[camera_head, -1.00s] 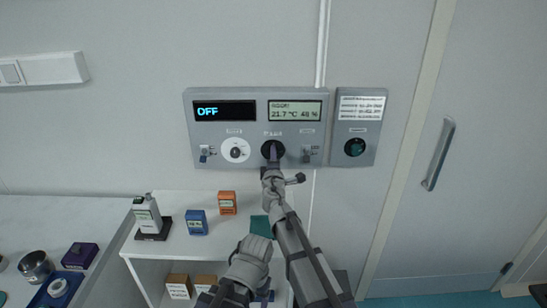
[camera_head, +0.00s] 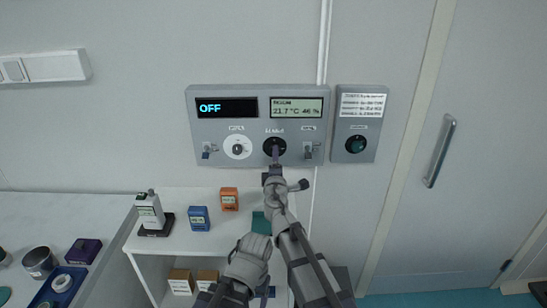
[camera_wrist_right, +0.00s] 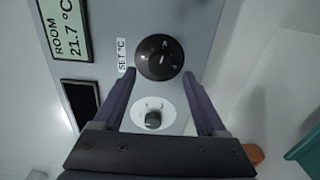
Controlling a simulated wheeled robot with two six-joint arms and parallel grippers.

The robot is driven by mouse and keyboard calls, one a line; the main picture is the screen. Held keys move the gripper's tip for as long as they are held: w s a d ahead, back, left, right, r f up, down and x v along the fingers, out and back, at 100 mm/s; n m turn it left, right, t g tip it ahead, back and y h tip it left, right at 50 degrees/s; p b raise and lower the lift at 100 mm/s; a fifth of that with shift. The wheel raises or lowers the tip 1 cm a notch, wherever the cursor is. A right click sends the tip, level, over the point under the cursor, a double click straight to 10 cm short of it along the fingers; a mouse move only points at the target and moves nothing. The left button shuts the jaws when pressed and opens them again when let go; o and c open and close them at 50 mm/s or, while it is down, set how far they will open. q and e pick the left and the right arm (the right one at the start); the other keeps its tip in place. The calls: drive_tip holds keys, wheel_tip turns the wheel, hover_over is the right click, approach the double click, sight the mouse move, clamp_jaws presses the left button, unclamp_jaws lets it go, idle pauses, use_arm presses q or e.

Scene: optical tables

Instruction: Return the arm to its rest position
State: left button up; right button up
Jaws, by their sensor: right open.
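My right gripper (camera_head: 274,155) is in front of the wall control panel (camera_head: 226,156), just below the black knob (camera_head: 275,146). In the right wrist view the gripper (camera_wrist_right: 161,74) is open, with its two purple fingers apart and nothing between them. The black knob (camera_wrist_right: 160,57) lies just beyond the fingertips and looks clear of them. A white dial (camera_wrist_right: 141,112) shows between the fingers, behind them on the panel. My right arm stretches up from the bottom of the head view. My left gripper is not in view.
The panel has an "OFF" display (camera_head: 227,108), a room display (camera_head: 296,108) and small switches. A smaller box with a green knob (camera_head: 356,144) is to its right. Below stands a white shelf (camera_head: 150,258) with a blue box (camera_head: 199,218) and an orange box (camera_head: 229,199). A door handle (camera_head: 440,151) is at right.

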drive_tip(key=s, duration=0.3)
drive_tip(key=s+d+f+m+g+h, duration=0.2)
drive_tip(key=d+f+m+h, duration=0.15)
drive_tip(key=d, duration=0.35)
drive_tip(key=s+d+f+m+g+h, duration=0.2)
drive_tip(key=d+m, duration=0.3)
drive_tip(key=d, duration=0.1)
drive_tip(key=s+d+f+m+g, duration=0.7)
drive_tip(key=s+f, duration=0.3)
drive_tip(key=s+a+f+m+g+y, duration=0.35)
drive_tip(key=s+f+g+y, duration=0.2)
drive_tip(key=s, duration=0.65)
drive_tip(key=s+a+n+g+h, duration=0.1)
drive_tip(key=s+a+n, duration=0.3)
drive_tip(key=s+a, duration=0.3)
drive_tip(key=a+f, duration=0.1)
drive_tip(key=a, duration=0.4)
drive_tip(key=shift+n+g, duration=0.3)
drive_tip(key=shift+g, duration=0.05)
drive_tip(key=shift+c, duration=0.2)
